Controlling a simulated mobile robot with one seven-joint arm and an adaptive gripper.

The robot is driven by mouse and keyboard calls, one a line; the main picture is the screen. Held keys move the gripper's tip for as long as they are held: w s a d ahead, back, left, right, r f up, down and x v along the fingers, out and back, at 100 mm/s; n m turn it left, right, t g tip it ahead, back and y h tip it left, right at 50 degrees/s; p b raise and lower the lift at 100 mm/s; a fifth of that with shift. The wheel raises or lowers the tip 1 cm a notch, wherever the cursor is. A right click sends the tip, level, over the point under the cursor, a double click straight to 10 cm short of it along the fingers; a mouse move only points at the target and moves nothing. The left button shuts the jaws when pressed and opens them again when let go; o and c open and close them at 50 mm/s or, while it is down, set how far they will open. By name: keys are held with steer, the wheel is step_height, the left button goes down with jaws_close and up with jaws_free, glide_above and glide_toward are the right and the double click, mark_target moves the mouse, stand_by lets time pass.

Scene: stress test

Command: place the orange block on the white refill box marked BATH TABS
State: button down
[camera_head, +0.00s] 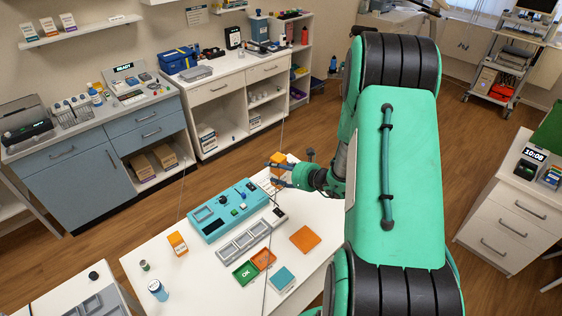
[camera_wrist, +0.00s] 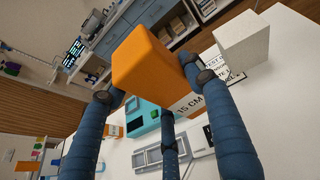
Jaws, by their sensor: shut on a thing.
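The orange block (camera_wrist: 152,65) is gripped between the blue fingers of my gripper (camera_wrist: 158,88) in the wrist view. In the head view the orange block (camera_head: 279,159) shows at the tip of my gripper (camera_head: 277,171), at the far end of the white table. A plain white box (camera_wrist: 242,38) stands close to the right of the block in the wrist view; no marking can be read on it. An orange and white carton (camera_head: 177,243) stands at the table's left side; its lettering is too small to read. I cannot tell which box is marked BATH TABS.
A teal device (camera_head: 228,209) and a grey compartment tray (camera_head: 243,241) lie on the white table (camera_head: 210,285). A green tray (camera_head: 245,272), an orange square (camera_head: 305,239), a teal-topped block (camera_head: 283,279) and a blue-labelled jar (camera_head: 158,290) are nearer. Cabinets (camera_head: 95,160) line the back wall.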

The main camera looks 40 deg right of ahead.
steer(key=shift+m+h, duration=0.7)
steer(key=shift+h, duration=0.1)
steer(key=d, duration=0.1)
steer(key=d+r, duration=0.1)
steer(key=d, duration=0.2)
steer(key=shift+s+d+r, duration=0.15)
steer(key=shift+s+r, duration=0.15)
steer(key=w+d+f, duration=0.1)
steer(key=w+d, duration=0.7)
steer(key=w, duration=0.5)
steer(key=shift+w+d+f, duration=0.2)
steer(key=shift+d+f, duration=0.05)
steer(key=shift+d, duration=0.15)
steer(key=shift+f+b, duration=0.4)
steer(key=shift+f, duration=1.35)
steer(key=c, duration=0.7)
jaws_free()
steer(key=shift+f, duration=0.1)
steer(key=shift+c, duration=0.2)
